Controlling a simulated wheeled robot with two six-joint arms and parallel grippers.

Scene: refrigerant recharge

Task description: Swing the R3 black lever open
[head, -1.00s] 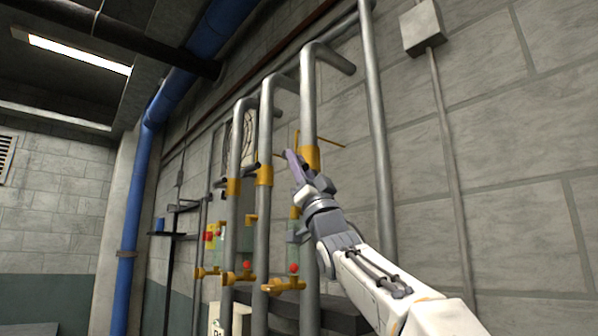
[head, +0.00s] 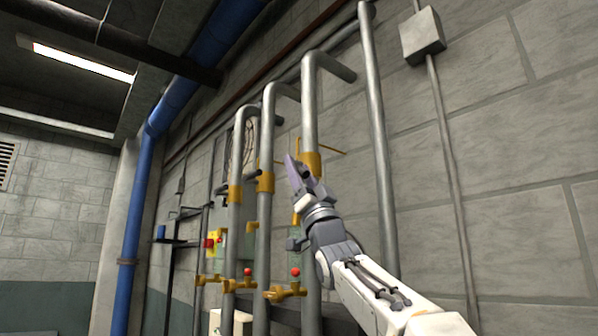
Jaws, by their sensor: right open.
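Three grey vertical pipes stand by the block wall in the head view, each with a yellow valve collar. The rightmost pipe (head: 311,105) carries a yellow collar (head: 313,158) just behind my right gripper. My right gripper (head: 298,172) is open, with its purple-grey fingers pointing up at this collar. A dark piece shows beside the fingers, but I cannot tell whether it is the R3 black lever or part of the gripper. No R3 label is readable. Whether the fingers touch anything is unclear. My left gripper is not in view.
The middle pipe (head: 267,130) and left pipe (head: 236,150) stand close by on the left. Yellow lower valves with red knobs (head: 295,272) sit below. Another grey pipe (head: 378,150) rises at right. The wall farther right is mostly bare.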

